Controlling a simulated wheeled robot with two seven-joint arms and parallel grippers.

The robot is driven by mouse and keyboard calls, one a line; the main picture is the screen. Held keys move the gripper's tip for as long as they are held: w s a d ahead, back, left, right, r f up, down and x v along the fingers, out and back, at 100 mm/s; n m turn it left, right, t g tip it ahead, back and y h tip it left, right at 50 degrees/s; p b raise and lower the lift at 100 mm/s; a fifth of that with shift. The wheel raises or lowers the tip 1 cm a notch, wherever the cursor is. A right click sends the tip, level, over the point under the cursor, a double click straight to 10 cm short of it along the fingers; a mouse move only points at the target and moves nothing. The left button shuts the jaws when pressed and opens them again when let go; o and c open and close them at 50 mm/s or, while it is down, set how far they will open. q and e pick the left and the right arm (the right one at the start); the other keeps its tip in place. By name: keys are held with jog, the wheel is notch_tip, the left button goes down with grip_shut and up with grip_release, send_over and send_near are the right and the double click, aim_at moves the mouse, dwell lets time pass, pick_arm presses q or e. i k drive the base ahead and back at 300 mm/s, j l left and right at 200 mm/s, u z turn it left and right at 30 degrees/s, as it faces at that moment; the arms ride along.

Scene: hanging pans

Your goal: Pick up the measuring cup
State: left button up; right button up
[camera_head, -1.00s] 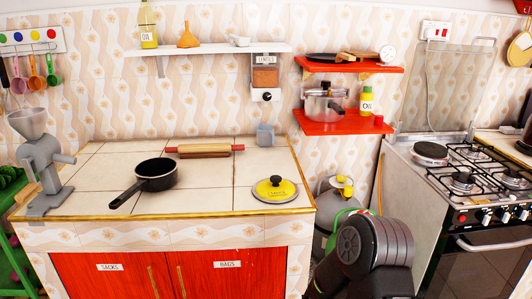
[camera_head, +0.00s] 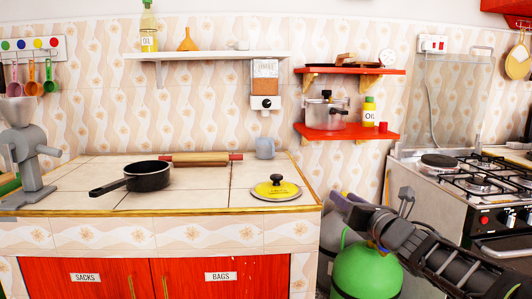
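A small grey-blue cup (camera_head: 265,148) stands upright at the back of the tiled counter (camera_head: 215,199), right of the rolling pin; it looks like a measuring cup. Several coloured scoops (camera_head: 33,88) also hang from a rack on the wall at the far left. My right gripper (camera_head: 394,214) is at the lower right, in front of the gap between counter and stove. It is well away from the cup and the scoops, and whether its fingers are apart is not clear. I see nothing held in it. My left gripper is not in view.
The counter also holds a black pan (camera_head: 148,176), a rolling pin (camera_head: 200,159), a yellow lid (camera_head: 276,188) and a grey grinder (camera_head: 25,155). A green gas cylinder (camera_head: 365,272) stands behind my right arm. Red shelves (camera_head: 345,131) and a stove (camera_head: 490,185) are on the right.

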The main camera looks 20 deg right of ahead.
aim_at(265, 147)
jog(key=i+l, duration=0.1)
jog(key=i, duration=0.65)
jog(key=i+l, duration=0.15)
jog(key=i, duration=0.6)
